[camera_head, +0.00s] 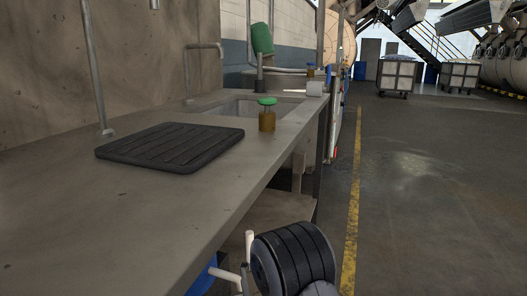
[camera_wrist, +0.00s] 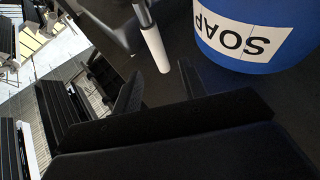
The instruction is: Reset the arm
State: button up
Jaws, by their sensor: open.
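My gripper (camera_wrist: 158,88) shows in the wrist view as two black fingers with a clear gap between them. It is open, and I see nothing held between the fingers. A blue container with a white SOAP label (camera_wrist: 243,38) is close by at the upper right of the wrist view, apart from the fingers. In the head view my arm shows low in the picture, beside the counter's front edge and below its top. The gripper's fingers cannot be made out clearly there.
A grey counter (camera_head: 150,215) runs along the left. The floor right of the yellow line (camera_head: 351,215) is open. Wheeled carts (camera_head: 397,75) stand far back.

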aim_at(251, 234)
jog(key=shift+m+g+h, duration=0.6)
jog(key=shift+m+g, duration=0.1)
jog(key=shift+m, duration=0.2)
jog(key=x, duration=0.4)
jog(key=r+x, duration=0.1)
jog(key=x, duration=0.2)
jog(key=p+x, duration=0.1)
jog(key=x, duration=0.3)
jog(key=shift+w+d+r, duration=0.15)
jog(key=shift+d+r, duration=0.1)
jog(key=shift+r, duration=0.1)
jog(key=shift+w+d+f+m+g+p, duration=0.15)
jog(key=shift+w+f+m+g+p, duration=0.3)
jog(key=shift+p, duration=0.6)
